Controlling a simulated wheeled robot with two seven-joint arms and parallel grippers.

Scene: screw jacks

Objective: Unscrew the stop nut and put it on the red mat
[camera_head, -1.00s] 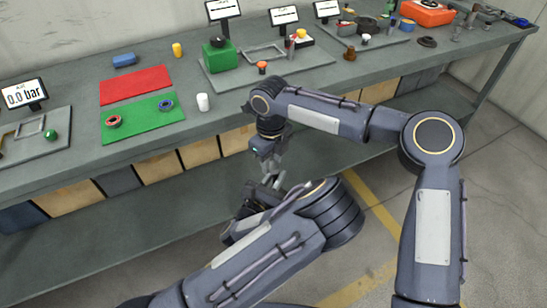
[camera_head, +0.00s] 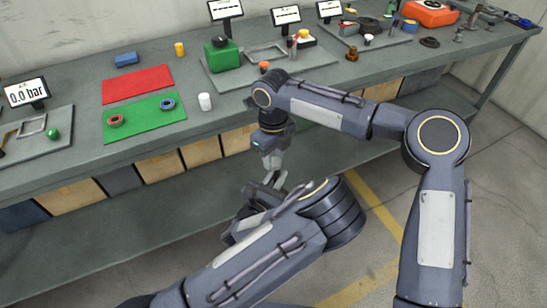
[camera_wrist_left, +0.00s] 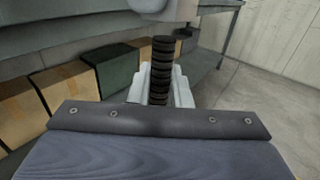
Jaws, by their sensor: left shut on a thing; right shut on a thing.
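My left gripper (camera_wrist_left: 161,88) is shut on a black threaded spindle (camera_wrist_left: 163,68), which stands up between its pale fingers in the left wrist view. In the head view my left arm hides most of this grip. My right gripper (camera_head: 274,180) points down in front of the bench, above my left gripper. Its grey end also shows over the top of the spindle in the left wrist view (camera_wrist_left: 164,8). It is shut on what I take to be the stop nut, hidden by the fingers. The red mat (camera_head: 137,84) lies bare on the bench at the left.
A green mat (camera_head: 143,121) with a red ring (camera_head: 116,121) and a blue ring (camera_head: 167,104) lies in front of the red mat. A white cylinder (camera_head: 205,101), a yellow cylinder (camera_head: 180,49) and a blue block (camera_head: 126,59) stand nearby. The bench edge runs behind my grippers.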

